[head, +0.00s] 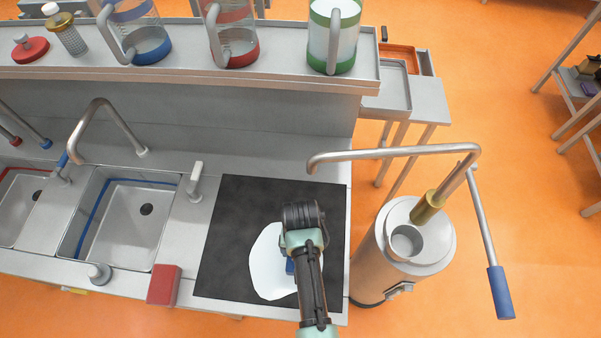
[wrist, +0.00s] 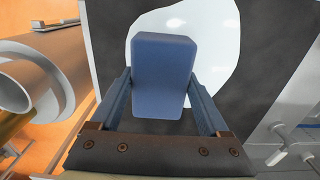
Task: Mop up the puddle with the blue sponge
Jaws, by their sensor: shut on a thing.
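The puddle (head: 266,269) is a pale white patch on a black mat (head: 233,215) set in the counter. In the wrist view the puddle (wrist: 216,35) spreads behind and around the blue sponge (wrist: 163,75). My gripper (wrist: 162,93) is shut on the sponge, with a finger on each side of it. In the head view the sponge (head: 290,267) is mostly hidden under my arm, over the right part of the puddle. I cannot tell whether the sponge touches the mat.
A red block (head: 164,286) stands left of the mat, beside the sink (head: 122,222). A metal cylinder (head: 413,253) with a pipe and a blue-handled lever (head: 499,292) stands to the right. Jugs (head: 333,38) line the shelf behind. The mat's back is clear.

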